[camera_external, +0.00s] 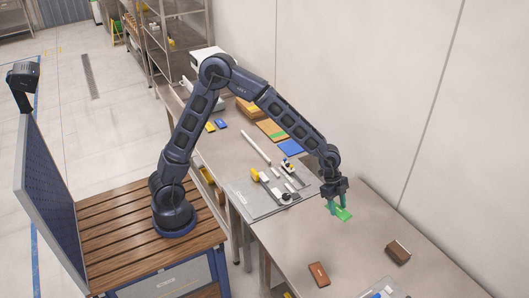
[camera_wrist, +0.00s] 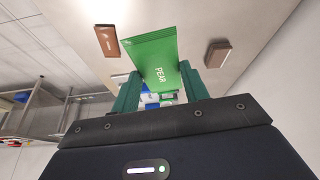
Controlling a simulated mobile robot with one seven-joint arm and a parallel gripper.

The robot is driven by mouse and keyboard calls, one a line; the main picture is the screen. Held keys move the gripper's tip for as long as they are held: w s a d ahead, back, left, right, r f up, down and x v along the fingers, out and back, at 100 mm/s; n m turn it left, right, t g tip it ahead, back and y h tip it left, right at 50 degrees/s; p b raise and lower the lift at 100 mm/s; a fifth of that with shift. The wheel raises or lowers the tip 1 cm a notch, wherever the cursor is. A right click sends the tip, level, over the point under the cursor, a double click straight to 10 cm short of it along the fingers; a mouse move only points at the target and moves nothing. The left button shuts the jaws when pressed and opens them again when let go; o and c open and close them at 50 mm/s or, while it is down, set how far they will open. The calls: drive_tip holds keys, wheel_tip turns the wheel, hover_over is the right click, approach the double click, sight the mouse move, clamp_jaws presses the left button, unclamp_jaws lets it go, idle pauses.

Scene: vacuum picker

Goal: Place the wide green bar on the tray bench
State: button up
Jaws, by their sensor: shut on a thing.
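The wide green bar (camera_external: 344,214) is held in my gripper (camera_external: 335,207) above the grey bench (camera_external: 350,250). In the wrist view the green bar (camera_wrist: 158,62) carries the word PEAR and sits tilted between the teal fingers of my gripper (camera_wrist: 158,85). The fingers are shut on it, and its near end is partly hidden between them. The bar is clear of the bench top. I cannot tell which part of the long bench is named the tray bench.
A reddish-brown block (camera_external: 319,274) and a dark brown block (camera_external: 398,252) lie on the bench. A grey tray (camera_external: 250,204) with several small parts lies left of my gripper. Another tray (camera_external: 373,292) shows at the bottom edge. A wall (camera_external: 440,130) borders the bench.

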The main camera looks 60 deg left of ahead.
drive_tip(key=w+a, duration=0.8)
drive_tip(key=a, duration=0.5)
drive_tip(key=w+a, duration=0.7)
drive_tip(key=a, duration=0.6)
drive_tip(key=w+a+m, duration=0.1)
drive_tip(key=w+a, duration=0.2)
drive_tip(key=a, duration=2.9)
drive_tip(key=s+a+f, duration=0.1)
drive_tip(key=s+a, duration=0.6)
drive_tip(key=a, duration=0.7)
drive_tip(key=s+a, duration=0.7)
drive_tip(key=a, duration=0.7)
drive_tip(key=s+a+f, duration=0.1)
drive_tip(key=s+a, duration=0.7)
drive_tip(key=a, duration=0.6)
drive_tip(key=s+a, duration=1.1)
drive_tip(key=s, duration=0.3)
drive_tip(key=shift+m+g, duration=0.3)
drive_tip(key=f, duration=1.9)
drive_tip(key=shift+s+a+f, duration=0.2)
drive_tip(key=shift+a+f, duration=0.05)
drive_tip(key=shift+f, duration=0.15)
drive_tip(key=shift+f, duration=0.1)
